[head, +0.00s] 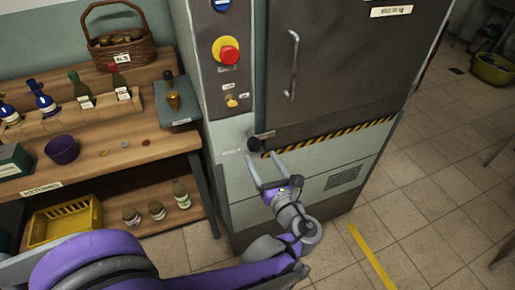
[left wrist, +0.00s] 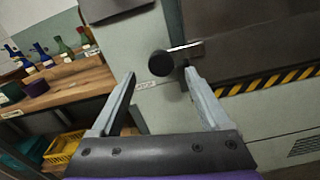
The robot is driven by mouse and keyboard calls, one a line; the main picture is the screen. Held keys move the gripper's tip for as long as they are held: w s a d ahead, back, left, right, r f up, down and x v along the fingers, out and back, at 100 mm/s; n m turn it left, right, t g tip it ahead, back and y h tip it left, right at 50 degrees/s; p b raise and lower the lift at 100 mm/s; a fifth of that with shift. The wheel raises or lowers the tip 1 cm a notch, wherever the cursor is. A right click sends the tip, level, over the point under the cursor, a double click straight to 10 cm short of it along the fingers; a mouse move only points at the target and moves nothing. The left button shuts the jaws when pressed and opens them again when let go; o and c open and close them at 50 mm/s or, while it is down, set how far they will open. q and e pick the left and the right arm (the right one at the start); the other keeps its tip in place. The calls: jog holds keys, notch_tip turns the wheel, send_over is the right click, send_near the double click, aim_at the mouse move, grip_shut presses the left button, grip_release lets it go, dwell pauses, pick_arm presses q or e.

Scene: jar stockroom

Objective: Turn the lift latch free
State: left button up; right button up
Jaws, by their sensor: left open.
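The lift latch (head: 257,143) is a dark round knob with a short metal bar, at the lower left edge of the grey lift door (head: 320,60). In the left wrist view the latch knob (left wrist: 161,63) and its bar lie beyond the fingertips, nearer the right finger. My left gripper (head: 269,171) is open and empty, just below and in front of the latch. In the left wrist view my left gripper (left wrist: 160,72) shows its two fingers spread wide. I cannot tell whether a finger touches the latch. My right gripper is not in view.
A red button (head: 229,55) on a yellow base sits on the lift's left panel. A wooden shelf (head: 130,148) with bottles, a purple pot (head: 62,150) and a yellow crate (head: 65,222) stands to the left. The tiled floor at right is mostly clear.

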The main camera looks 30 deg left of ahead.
aim_at(256, 147)
pick_arm(q)
jog(key=x, duration=0.5)
jog(key=shift+w, duration=0.1)
grip_shut()
dwell(0.3)
dwell(1.0)
